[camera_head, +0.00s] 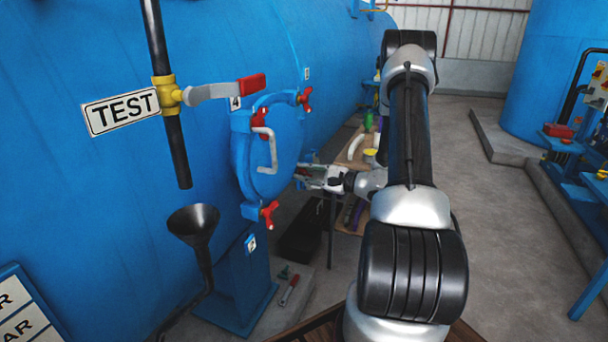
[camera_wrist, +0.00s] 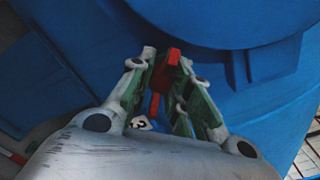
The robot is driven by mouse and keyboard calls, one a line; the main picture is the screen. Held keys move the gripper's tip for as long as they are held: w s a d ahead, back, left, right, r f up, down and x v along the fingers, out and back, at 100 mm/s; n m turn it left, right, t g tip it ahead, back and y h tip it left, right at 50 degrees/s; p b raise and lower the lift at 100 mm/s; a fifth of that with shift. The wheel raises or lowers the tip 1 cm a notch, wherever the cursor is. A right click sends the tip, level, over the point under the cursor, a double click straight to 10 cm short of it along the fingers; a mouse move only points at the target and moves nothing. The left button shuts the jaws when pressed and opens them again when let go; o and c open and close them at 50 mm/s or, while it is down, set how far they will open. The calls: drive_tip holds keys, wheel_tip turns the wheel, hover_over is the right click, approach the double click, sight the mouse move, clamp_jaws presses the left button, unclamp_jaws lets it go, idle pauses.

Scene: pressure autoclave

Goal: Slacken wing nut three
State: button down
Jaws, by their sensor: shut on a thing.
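Wing nut three is the red wing nut (camera_wrist: 173,57) between my fingers in the wrist view, with a small white label (camera_wrist: 140,123) that seems to read 3 just below. My gripper (camera_wrist: 166,80) is shut on it, one greenish finger pad on each side. In the head view my gripper (camera_head: 303,174) reaches to the right edge of the blue round door (camera_head: 278,150); the held nut is not clearly visible there. Other red wing nuts show at the door's upper right (camera_head: 305,98), upper left (camera_head: 259,117) and bottom (camera_head: 269,212).
A grey door handle (camera_head: 272,155) hangs on the door front. A TEST sign (camera_head: 121,111), a valve lever (camera_head: 225,90) and a black funnel (camera_head: 193,223) are at the left. A bench (camera_head: 353,150) with objects stands behind my gripper. Open floor lies right of my arm.

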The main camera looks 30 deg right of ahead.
drive_tip(key=n, duration=0.4)
drive_tip(key=shift+n, duration=0.3)
drive_tip(key=n, duration=0.5)
drive_tip(key=shift+r, duration=0.1)
drive_tip(key=n, duration=0.9)
drive_tip(key=shift+n, duration=0.4)
drive_tip(key=shift+s, duration=0.1)
drive_tip(key=c, duration=1.6)
unclamp_jaws()
drive_tip(key=shift+r, duration=0.1)
